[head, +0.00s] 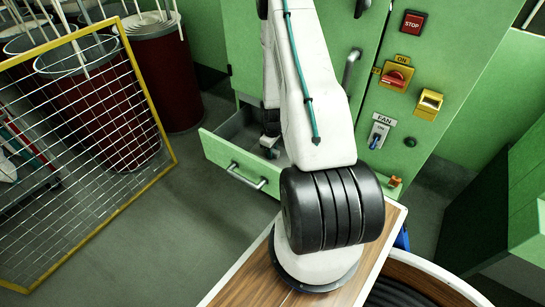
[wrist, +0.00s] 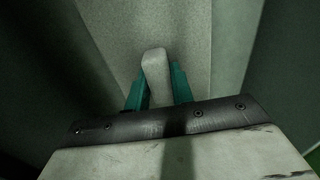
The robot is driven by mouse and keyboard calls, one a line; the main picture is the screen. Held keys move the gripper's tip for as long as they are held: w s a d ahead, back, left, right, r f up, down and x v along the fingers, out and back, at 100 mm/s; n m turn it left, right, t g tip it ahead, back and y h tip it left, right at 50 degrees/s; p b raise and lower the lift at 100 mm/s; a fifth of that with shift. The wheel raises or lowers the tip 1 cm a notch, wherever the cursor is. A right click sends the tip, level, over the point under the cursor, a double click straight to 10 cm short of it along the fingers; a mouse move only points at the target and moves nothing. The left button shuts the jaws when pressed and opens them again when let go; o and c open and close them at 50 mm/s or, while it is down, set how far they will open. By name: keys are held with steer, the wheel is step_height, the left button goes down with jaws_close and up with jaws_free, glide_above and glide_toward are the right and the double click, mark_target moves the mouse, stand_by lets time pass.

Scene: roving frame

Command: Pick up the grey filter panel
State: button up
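In the wrist view, a pale grey, narrow block-like thing (wrist: 156,75) stands between the teal fingers of my gripper (wrist: 158,78). It may be the grey filter panel seen end-on, but its full shape does not show. The fingers are close along both its sides; I cannot tell whether they press on it. Plain grey surfaces lie behind it. In the head view, my arm covers the middle and the gripper is not clearly visible. A green drawer (head: 222,163) stands pulled out of the cabinet (head: 245,60), just left of my arm. Its inside is mostly hidden.
The cabinet carries a red stop plate (head: 413,23), a red switch (head: 396,77) and a fan switch (head: 379,134). A yellow-framed wire mesh panel (head: 165,135) and dark red bins (head: 165,75) stand at left. Grey floor (head: 165,230) between them and the drawer is clear.

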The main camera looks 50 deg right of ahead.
jaws_close()
